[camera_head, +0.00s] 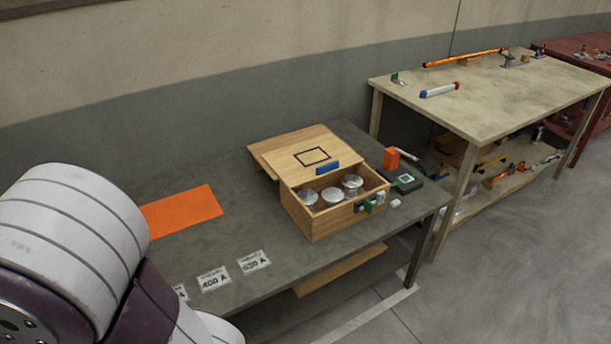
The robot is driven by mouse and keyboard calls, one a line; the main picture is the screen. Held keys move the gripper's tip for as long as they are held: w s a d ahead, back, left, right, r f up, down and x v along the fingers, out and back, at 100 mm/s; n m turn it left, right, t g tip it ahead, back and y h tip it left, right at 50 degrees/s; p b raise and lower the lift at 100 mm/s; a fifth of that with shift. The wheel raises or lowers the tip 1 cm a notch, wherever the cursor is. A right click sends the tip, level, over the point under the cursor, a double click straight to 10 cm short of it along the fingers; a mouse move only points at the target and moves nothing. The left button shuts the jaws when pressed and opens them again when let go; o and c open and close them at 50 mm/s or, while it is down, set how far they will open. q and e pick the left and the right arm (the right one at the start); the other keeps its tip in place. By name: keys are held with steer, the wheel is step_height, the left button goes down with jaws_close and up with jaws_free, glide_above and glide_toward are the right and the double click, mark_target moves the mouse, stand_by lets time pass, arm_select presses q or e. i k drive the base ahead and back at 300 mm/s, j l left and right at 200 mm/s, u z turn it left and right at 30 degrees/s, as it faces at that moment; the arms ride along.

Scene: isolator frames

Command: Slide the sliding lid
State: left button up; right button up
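The wooden sliding lid (286,149) has a black square outline and a blue grip strip (327,168) at its near edge. It lies slid back on the wooden box (336,219), overhanging toward the back left. The near part of the box is open and shows three silver round-topped pieces (332,196) inside. A small dark and green fitting (371,203) is on the box's right front side. My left arm fills the lower left corner; its gripper is outside the picture. My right gripper is not in view either.
The box stands on a dark grey table (205,247). An orange mat (182,211) and printed labels (214,279) lie left and in front. An orange block (391,159) and a dark device (405,181) stand right. A beige workbench (478,105) stands behind right.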

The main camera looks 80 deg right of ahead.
mark_target(299, 163)
steer(key=z, duration=3.05)
